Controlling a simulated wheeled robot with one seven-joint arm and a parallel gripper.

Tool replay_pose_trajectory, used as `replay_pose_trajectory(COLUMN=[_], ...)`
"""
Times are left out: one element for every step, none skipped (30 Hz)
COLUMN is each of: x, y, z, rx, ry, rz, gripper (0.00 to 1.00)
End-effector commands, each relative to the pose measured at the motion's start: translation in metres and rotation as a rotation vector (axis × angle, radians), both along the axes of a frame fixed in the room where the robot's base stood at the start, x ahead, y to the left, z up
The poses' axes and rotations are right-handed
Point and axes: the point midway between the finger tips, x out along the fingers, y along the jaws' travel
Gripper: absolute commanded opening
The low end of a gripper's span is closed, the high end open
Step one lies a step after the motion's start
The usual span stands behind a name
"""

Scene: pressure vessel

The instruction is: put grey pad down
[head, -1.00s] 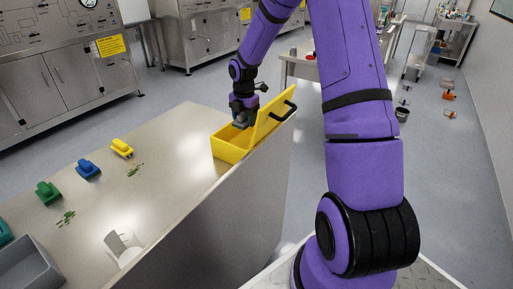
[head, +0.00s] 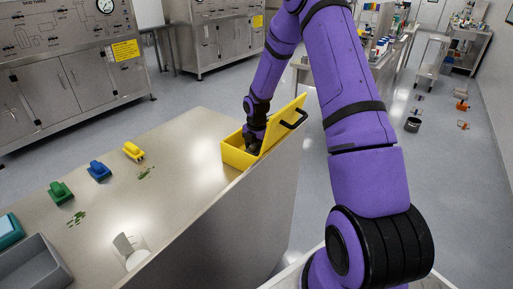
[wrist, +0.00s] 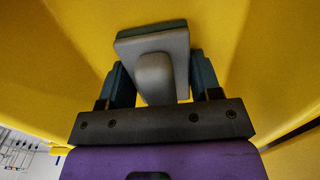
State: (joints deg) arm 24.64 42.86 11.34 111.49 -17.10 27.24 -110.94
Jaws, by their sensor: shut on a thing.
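The grey pad (wrist: 155,45) has a flat block and a rounded grip. In the wrist view my gripper (wrist: 155,80) is shut on its grip, with a dark finger on each side. Yellow walls of the box surround the pad there. In the head view my gripper (head: 254,140) reaches down into the open yellow box (head: 236,156) at the far end of the bench. The pad is hidden in the head view. I cannot tell whether the pad touches the box floor.
The yellow box's lid (head: 283,126) stands open on the right, with a black handle. Yellow (head: 133,151), blue (head: 99,171) and green (head: 60,192) pads stand on the bench (head: 190,150). A grey tray (head: 35,270) and a teal item (head: 8,230) are at the near left.

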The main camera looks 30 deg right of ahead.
Motion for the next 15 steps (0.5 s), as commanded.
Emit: replay_pose_trajectory(x=[0.0, 0.0, 0.0, 0.0, -0.0001, 0.0, -0.0001, -0.0001, 0.0, -0.0001, -0.0003, -0.0007, -0.0011, -0.0015, -0.0019], y=[0.0, 0.0, 0.0, 0.0, 0.0, 0.0, 0.0, 0.0, 0.0, 0.0, 0.0, -0.0001, -0.0002, -0.0003, -0.0005], z=[0.0002, 0.0001, -0.0004, -0.0011, -0.002, -0.0031, -0.0039, -0.0047, -0.0049, -0.0049, -0.0051, -0.0053, -0.0056, -0.0058, -0.0061], rx=[0.0, 0.0, 0.0, 0.0, 0.0, 0.0, 0.0, 0.0, 0.0, 0.0, 0.001, 0.0, 0.0, 0.001, 0.0], ry=[0.0, 0.0, 0.0, 0.0, 0.0, 0.0, 0.0, 0.0, 0.0, 0.0, 0.001, 0.002, 0.003, 0.004, 0.005], rz=[0.0, 0.0, 0.0, 0.0, 0.0, 0.0, 0.0, 0.001, 0.001, 0.001, 0.001, 0.0, 0.0, 0.0, 0.0], gripper=[0.28, 0.28, 0.28, 0.28, 0.28, 0.28, 0.28, 0.28, 0.63, 0.69, 0.76, 0.83, 0.83, 0.83, 0.83])
